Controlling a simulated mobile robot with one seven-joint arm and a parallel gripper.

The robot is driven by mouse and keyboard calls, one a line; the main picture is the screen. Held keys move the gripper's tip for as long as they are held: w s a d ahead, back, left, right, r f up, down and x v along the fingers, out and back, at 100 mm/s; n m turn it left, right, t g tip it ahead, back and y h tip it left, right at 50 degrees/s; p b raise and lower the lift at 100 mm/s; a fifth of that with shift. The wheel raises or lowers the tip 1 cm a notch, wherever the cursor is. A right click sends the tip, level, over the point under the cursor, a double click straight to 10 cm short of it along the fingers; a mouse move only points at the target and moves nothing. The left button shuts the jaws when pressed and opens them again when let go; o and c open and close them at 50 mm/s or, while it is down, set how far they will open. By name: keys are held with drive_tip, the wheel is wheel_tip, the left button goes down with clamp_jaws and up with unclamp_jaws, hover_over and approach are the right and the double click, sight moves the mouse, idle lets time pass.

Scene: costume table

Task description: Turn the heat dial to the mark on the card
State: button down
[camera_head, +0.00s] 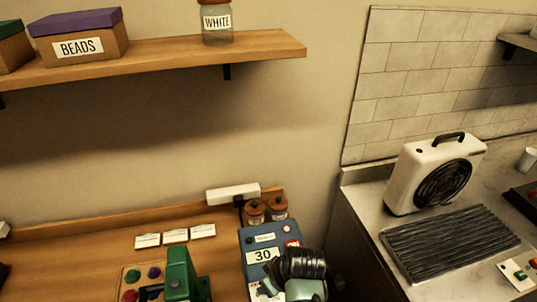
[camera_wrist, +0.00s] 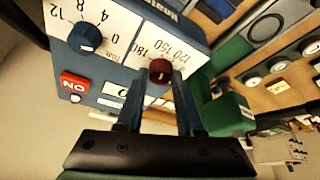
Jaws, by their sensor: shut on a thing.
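The heat dial is a dark red knob (camera_wrist: 160,71) on a white scale face with 120, 150 and 180 in the wrist view. My gripper (camera_wrist: 160,86) is shut on it, one finger on each side. The knob carries a short pale mark, but its exact setting is hard to read. The blue machine (camera_head: 257,237) stands on the wooden table in the head view, where my arm hides the dial. A white label reading 30 (camera_head: 263,256) is on the machine. I cannot tell which card bears the target mark.
A blue knob (camera_wrist: 85,37) with a 0 to 12 scale and a red switch (camera_wrist: 74,85) are close by on the machine. A green device (camera_head: 181,275) stands left of it. Two brown-lidded jars (camera_head: 265,209) stand behind. Three small white cards (camera_head: 175,235) lie on the table.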

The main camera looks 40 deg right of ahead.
drive_tip(key=shift+n, duration=0.6)
drive_tip(key=c, duration=0.6)
unclamp_jaws()
drive_tip(key=shift+o, duration=0.2)
drive_tip(key=b+v, duration=0.2)
drive_tip(key=v, duration=1.1)
drive_tip(key=shift+d, duration=0.25)
drive_tip(key=shift+w, duration=0.1)
